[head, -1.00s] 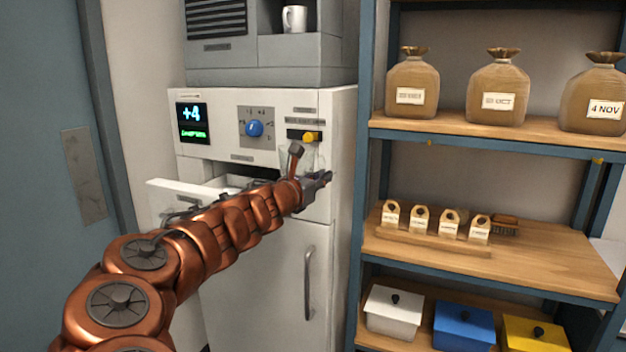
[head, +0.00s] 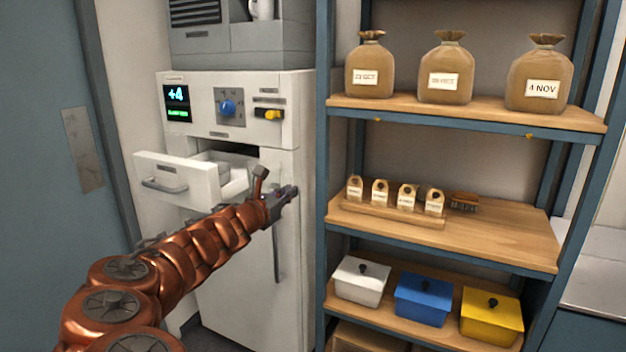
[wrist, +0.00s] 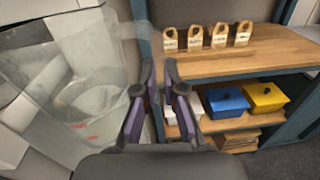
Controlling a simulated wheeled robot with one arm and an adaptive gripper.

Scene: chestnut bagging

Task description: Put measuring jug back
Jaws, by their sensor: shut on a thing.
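The measuring jug (wrist: 75,85) is clear, with red markings, and fills the left of the wrist view, tilted in that picture. My gripper (wrist: 160,75) is shut on it at its right side; the exact grip spot is hard to see through the clear wall. In the head view my gripper (head: 288,192) is in front of the white cabinet (head: 245,240), near the top of its door handle. The jug is hard to make out there.
A cabinet drawer (head: 178,182) stands open left of my gripper. To the right is a shelf rack (head: 480,240) with large bags (head: 445,75), small bags (head: 380,192) and lidded boxes (head: 423,298). The middle shelf has bare wood at its right.

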